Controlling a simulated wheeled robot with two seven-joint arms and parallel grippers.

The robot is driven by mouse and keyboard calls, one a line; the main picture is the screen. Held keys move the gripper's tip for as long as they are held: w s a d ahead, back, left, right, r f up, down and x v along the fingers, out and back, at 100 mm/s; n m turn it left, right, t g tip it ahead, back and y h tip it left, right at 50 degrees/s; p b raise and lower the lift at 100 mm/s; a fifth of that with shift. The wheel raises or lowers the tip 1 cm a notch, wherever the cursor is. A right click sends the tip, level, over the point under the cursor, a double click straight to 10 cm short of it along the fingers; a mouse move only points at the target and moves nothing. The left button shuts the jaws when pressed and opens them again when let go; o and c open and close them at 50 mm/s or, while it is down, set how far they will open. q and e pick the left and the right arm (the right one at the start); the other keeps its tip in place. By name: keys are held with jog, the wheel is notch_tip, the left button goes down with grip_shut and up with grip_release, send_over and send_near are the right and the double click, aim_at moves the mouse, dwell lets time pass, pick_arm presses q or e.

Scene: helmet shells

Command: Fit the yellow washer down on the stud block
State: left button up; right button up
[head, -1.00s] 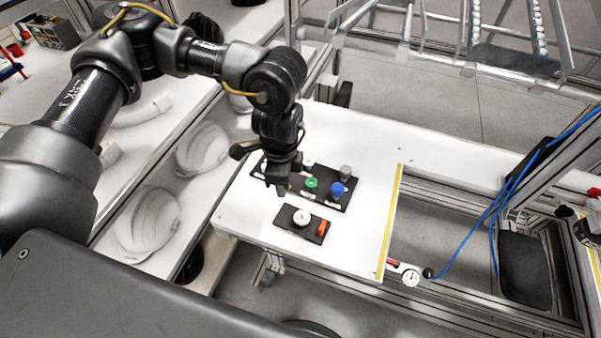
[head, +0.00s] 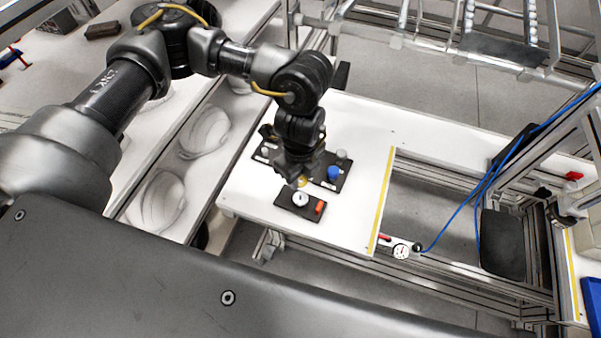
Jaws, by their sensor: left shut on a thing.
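The small black stud block (head: 297,212) lies on the white table, with a round white part (head: 300,198) and an orange-red part (head: 320,207) on top. My left gripper (head: 300,180) points down just behind the white part. It is shut on the yellow washer (head: 303,182), of which only a small yellow patch shows at the fingertips. The washer appears close to the block's far edge; I cannot tell its height above it. My right gripper is out of view.
A longer black tray (head: 330,186) lies behind the block, partly hidden by my left gripper, with a blue part (head: 334,173) and a grey part (head: 341,154). The white table (head: 352,215) is clear on the right, up to a yellow edge strip (head: 381,205).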

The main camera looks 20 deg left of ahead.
aim_at(300, 194)
pick_arm(q)
notch_tip(300, 194, down, 5)
jog(key=b, duration=0.3)
jog(key=shift+f+b, duration=0.35)
jog(key=shift+b, duration=0.05)
dwell(0.5)
dwell(0.5)
jog(key=shift+p, duration=0.65)
dwell(0.3)
jog(key=shift+f+b, duration=1.05)
jog(key=shift+f, duration=0.6)
jog(key=shift+r, duration=0.2)
